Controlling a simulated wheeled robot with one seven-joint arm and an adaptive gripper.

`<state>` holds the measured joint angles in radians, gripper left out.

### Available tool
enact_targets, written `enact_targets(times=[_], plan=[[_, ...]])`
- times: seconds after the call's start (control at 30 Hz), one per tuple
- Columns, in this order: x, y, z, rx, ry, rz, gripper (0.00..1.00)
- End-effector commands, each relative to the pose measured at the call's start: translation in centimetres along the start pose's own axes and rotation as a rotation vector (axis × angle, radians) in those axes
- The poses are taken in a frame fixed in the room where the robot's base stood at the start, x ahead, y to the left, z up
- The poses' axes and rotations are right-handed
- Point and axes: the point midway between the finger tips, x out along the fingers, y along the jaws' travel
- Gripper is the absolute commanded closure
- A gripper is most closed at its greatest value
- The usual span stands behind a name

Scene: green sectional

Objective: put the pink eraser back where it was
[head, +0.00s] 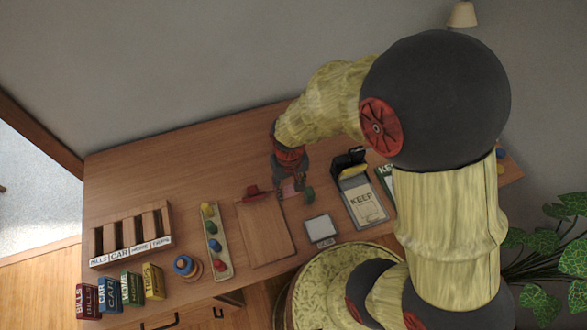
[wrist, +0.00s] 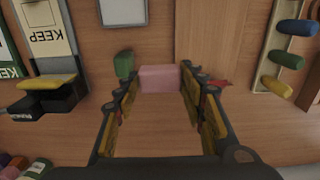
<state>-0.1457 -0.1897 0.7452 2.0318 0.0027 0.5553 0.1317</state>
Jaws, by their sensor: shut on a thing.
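The pink eraser (wrist: 160,79) is a small pink block between the fingertips of my gripper (wrist: 161,88) in the wrist view. My gripper is shut on it, with a finger at each side. In the head view my gripper (head: 289,182) hangs over the back middle of the desk, and the eraser (head: 289,189) shows small and partly hidden at its tips. I cannot tell whether the eraser touches the desk. No marked place for the eraser can be made out.
A green block (wrist: 124,65) stands close beside the eraser. A labelled organizer (head: 130,235) is at left. The desk's back left is clear.

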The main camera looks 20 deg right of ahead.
Motion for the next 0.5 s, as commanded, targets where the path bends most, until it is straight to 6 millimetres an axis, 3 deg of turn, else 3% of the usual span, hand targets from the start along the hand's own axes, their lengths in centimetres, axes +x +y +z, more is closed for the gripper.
enact_targets(times=[0.17,0.5], plan=[[1.2,0.9,-2.1,0.017,-0.001,0.0,0.87],[5.0,3.8,-8.8,0.015,-0.003,0.0,0.87]])
